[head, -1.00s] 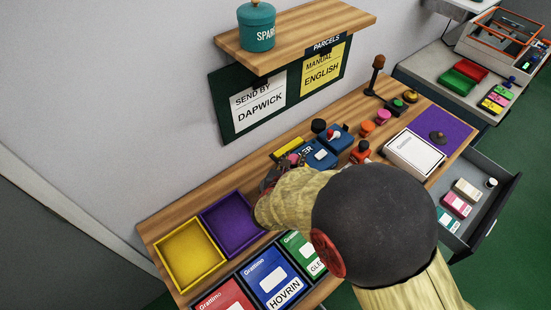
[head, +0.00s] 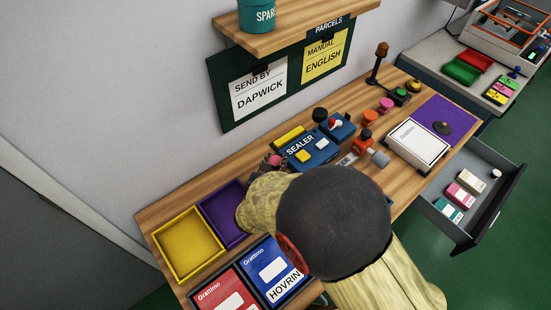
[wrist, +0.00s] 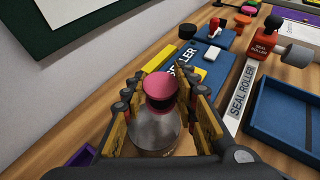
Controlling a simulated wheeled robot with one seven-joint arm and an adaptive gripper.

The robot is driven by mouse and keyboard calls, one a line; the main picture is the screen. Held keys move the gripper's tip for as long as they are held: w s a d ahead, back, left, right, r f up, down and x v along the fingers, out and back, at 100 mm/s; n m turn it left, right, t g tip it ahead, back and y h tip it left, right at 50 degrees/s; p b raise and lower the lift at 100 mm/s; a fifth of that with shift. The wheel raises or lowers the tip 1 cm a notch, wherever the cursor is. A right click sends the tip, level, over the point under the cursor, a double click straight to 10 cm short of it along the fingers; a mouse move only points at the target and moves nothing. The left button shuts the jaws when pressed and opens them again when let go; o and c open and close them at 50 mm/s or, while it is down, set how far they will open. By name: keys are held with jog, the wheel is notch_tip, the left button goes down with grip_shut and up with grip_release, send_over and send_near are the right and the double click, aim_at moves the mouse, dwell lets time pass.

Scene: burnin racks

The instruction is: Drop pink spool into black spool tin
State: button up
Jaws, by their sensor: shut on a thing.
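My gripper (wrist: 165,108) is shut on a pink-topped piece (wrist: 161,88), which looks like the pink spool; a rounded grey part shows below the pink, between the fingers. In the head view my gripper (head: 268,166) is above the wooden bench, between the purple tray and the blue sealer, partly hidden by my arm. A small black round container (head: 320,114), which looks like the black spool tin, stands behind the sealer, apart from my gripper. It also shows in the wrist view (wrist: 187,31). Its inside cannot be made out.
The blue sealer (head: 305,150) is close to my gripper. Yellow (head: 217,247) and purple (head: 238,190) trays are at left. Orange (head: 369,117) and pink (head: 386,104) round pieces stand right of the tin. A seal roller (wrist: 263,42) and blue tray (wrist: 300,144) are at right.

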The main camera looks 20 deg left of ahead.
jog(key=shift+f, duration=0.1)
jog(key=o, duration=1.1)
jog(key=shift+s, duration=0.1)
jog(key=v, duration=1.1)
jog(key=shift+s, duration=0.4)
jog(key=shift+d, duration=0.1)
